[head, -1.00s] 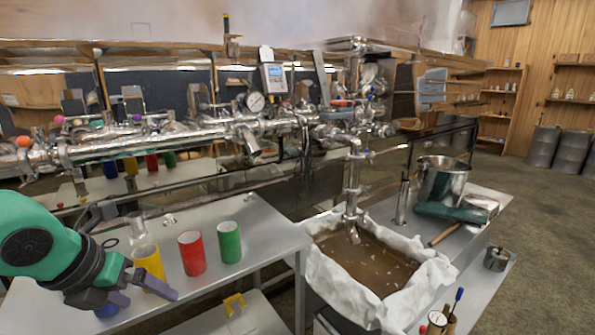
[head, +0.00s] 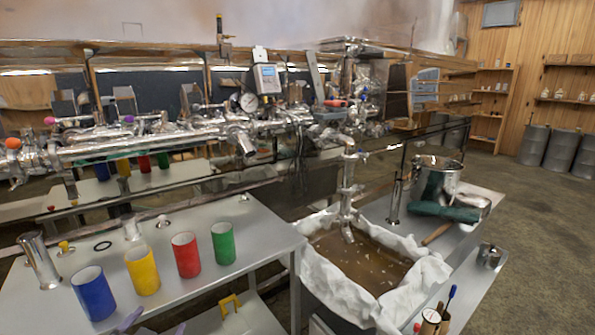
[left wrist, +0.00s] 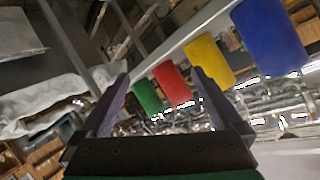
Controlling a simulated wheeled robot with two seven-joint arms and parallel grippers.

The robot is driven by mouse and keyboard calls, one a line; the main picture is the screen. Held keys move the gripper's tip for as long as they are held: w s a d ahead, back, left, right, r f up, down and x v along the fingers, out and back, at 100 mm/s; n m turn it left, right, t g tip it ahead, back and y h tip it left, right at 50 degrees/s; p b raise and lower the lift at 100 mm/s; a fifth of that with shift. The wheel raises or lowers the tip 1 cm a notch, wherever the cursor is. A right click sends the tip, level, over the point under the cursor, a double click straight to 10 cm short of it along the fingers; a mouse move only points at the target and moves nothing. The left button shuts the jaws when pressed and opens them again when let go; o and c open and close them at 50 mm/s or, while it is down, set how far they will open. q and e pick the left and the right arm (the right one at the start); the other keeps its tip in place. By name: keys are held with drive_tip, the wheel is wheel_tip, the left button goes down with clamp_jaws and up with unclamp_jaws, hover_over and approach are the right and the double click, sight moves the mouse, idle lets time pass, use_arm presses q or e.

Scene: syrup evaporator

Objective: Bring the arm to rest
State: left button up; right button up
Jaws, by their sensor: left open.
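My left gripper (head: 152,326) shows only as purple fingertips at the bottom edge of the head view; the rest of that arm is out of frame. In the left wrist view its two fingers (left wrist: 160,76) are spread, with nothing held between them. The blue cup (head: 93,293), yellow cup (head: 142,270), red cup (head: 186,254) and green cup (head: 223,243) stand upright in a slanting row on the metal table (head: 260,222). The gripper is in front of the table, apart from the cups. My right gripper is not in view.
Steel pipework (head: 130,148) runs along the back. A cloth-lined tub (head: 335,287) of brown liquid is to the right.

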use_arm(q)
drive_tip(key=s+d+f+n+g+h, duration=0.1)
drive_tip(key=s+d+f+g, duration=0.2)
drive_tip(key=s+f+g, duration=0.35)
drive_tip(key=s+d+f+n+g+h, duration=0.1)
drive_tip(key=s+d+f+g+h, duration=0.15)
drive_tip(key=s+f, duration=0.65)
drive_tip(key=s+f+g+p, duration=0.2)
drive_tip(key=s+f, duration=0.1)
drive_tip(key=f, duration=1.9)
drive_tip(key=s+a+f+g+p, duration=0.1)
drive_tip(key=s+a+f, duration=0.2)
drive_tip(key=s+f, duration=0.9)
drive_tip(key=s+y, duration=0.1)
drive_tip(key=s, duration=0.3)
drive_tip(key=shift+s+a+f+m, duration=0.15)
drive_tip(key=shift+s+f+m, duration=0.1)
drive_tip(key=shift+s+m, duration=0.05)
